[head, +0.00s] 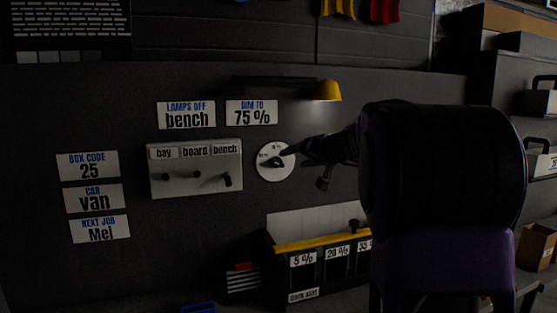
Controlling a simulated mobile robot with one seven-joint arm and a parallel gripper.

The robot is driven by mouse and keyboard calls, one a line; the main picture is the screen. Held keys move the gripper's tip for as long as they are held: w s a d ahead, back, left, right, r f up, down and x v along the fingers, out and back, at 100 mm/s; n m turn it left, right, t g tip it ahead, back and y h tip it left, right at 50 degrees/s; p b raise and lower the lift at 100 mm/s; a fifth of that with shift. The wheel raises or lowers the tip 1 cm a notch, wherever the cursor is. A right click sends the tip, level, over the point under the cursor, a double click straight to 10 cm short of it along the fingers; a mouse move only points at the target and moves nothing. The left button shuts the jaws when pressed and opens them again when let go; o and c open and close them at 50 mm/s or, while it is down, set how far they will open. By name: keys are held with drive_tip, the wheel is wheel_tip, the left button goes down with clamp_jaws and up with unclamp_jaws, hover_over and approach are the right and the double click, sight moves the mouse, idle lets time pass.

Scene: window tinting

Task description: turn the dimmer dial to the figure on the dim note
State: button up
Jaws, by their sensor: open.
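The dim note (251,113) is a white card on the dark wall reading "DIM TO 75 %". The dimmer dial (275,161) is a round white plate below it with a dark knob and small figures around it, too small to read surely. My gripper (288,154) reaches in from the right, its dark fingers at the dial's right edge and overlapping it. It is open. I cannot tell whether it touches the knob. My arm covers the wall to the right of the dial.
A switch panel (195,169) labelled bay, board and bench is left of the dial. A yellow lamp (326,90) juts out above. A yellow-edged rack (312,242) with percent labels stands below. More cards (94,197) are at left; dark wall between is clear.

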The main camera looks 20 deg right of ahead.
sight(280, 162)
drive_tip(key=p+x, duration=0.1)
drive_tip(key=x, duration=0.7)
drive_tip(key=shift+w, duration=0.1)
drive_tip(key=shift+d, duration=0.1)
clamp_jaws()
